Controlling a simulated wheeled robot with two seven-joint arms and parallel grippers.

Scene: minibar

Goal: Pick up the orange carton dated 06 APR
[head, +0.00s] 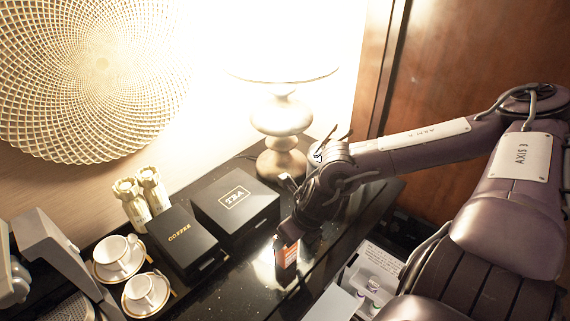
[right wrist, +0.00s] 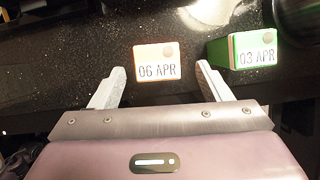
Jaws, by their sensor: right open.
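The orange carton (head: 287,264) stands on the black counter, partly covered from above by my right gripper (head: 290,236) in the head view. In the right wrist view its pale top (right wrist: 157,62) reads 06 APR. My right gripper (right wrist: 160,70) is open, its two fingertips on either side of that top with a gap on each side. A green carton (right wrist: 242,48) dated 03 APR stands to the right, outside the right finger.
A black tea box (head: 235,205) and coffee box (head: 185,243) stand left of the gripper. Cups on saucers (head: 146,293) are farther left. A lamp (head: 281,130) stands behind. An open drawer (head: 345,290) with small items is at the counter's front edge.

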